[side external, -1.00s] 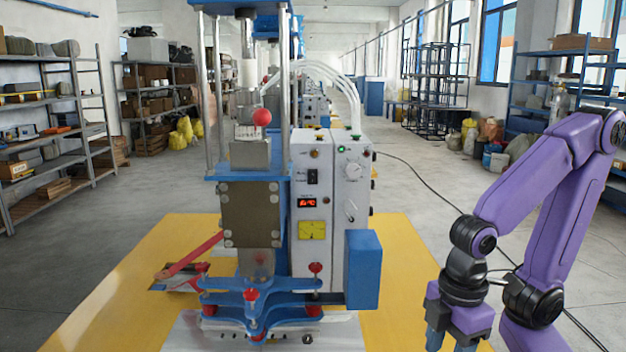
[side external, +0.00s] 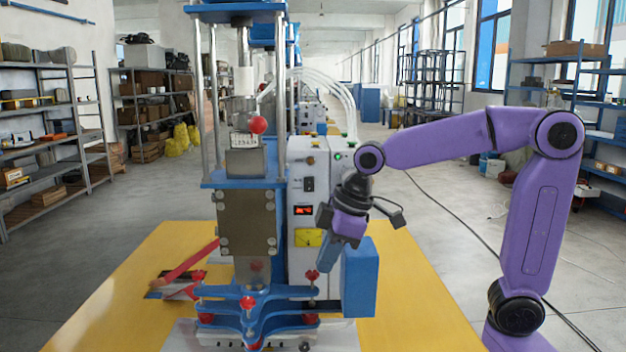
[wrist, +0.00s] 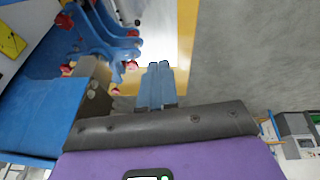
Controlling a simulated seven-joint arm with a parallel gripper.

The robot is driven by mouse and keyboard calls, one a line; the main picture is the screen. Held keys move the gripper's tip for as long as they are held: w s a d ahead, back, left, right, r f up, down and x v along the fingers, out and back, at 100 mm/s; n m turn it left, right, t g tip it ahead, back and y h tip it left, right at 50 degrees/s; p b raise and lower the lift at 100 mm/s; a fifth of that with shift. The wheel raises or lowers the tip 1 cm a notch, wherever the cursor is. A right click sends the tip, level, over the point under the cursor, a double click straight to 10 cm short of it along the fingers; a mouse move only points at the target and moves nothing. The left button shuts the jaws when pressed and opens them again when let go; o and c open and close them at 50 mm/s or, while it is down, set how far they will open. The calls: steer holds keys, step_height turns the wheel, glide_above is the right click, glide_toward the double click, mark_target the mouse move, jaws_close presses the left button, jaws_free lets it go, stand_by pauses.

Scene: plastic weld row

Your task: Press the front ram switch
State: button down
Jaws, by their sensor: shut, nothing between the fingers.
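The machine has a white control box (side external: 302,225) with a black rocker switch (side external: 309,184), a red display and a yellow panel (side external: 308,237). Red knobs (side external: 311,275) sit on the blue star-shaped clamp (side external: 255,292) below. I cannot tell which of these is the front ram switch. My gripper (side external: 326,268) points downward in front of the box's lower right part, just above the right red knob; contact is unclear. In the wrist view its blue fingers (wrist: 160,66) are together and empty, beside the blue clamp (wrist: 105,30) and its red knobs (wrist: 66,22).
A blue box (side external: 358,280) stands close right of my gripper. A red lever (side external: 190,262) sticks out at the left. A red ball knob (side external: 257,125) is higher on the press. The yellow base (side external: 410,300) is clear on the right.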

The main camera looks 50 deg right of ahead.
mark_target(313, 178)
steer(key=w+d+r+m+t+h, duration=0.1)
steer(key=w+d+r+t, duration=0.1)
steer(key=w+d+r, duration=0.4)
steer(key=w+d+r+m+t+h, duration=0.1)
steer(key=w+d+r, duration=0.4)
steer(key=w+d, duration=0.6)
steer(key=d+t, duration=0.1)
steer(key=d, duration=0.2)
steer(key=shift+w+d+r+m+h, duration=0.2)
steer(key=shift+r+m+h, duration=0.1)
steer(key=shift+r+h, duration=0.1)
steer(key=x, duration=0.3)
steer(key=d+x, duration=0.1)
steer(key=x, duration=0.3)
steer(key=w+r+x, duration=0.1)
steer(key=x, duration=0.2)
steer(key=shift+w+d+f, duration=0.2)
steer(key=shift+w+f, duration=0.1)
steer(key=shift+f, duration=0.05)
steer(key=shift+w+d+r, duration=0.15)
steer(key=shift+w+d, duration=0.5)
steer(key=shift+d, duration=0.05)
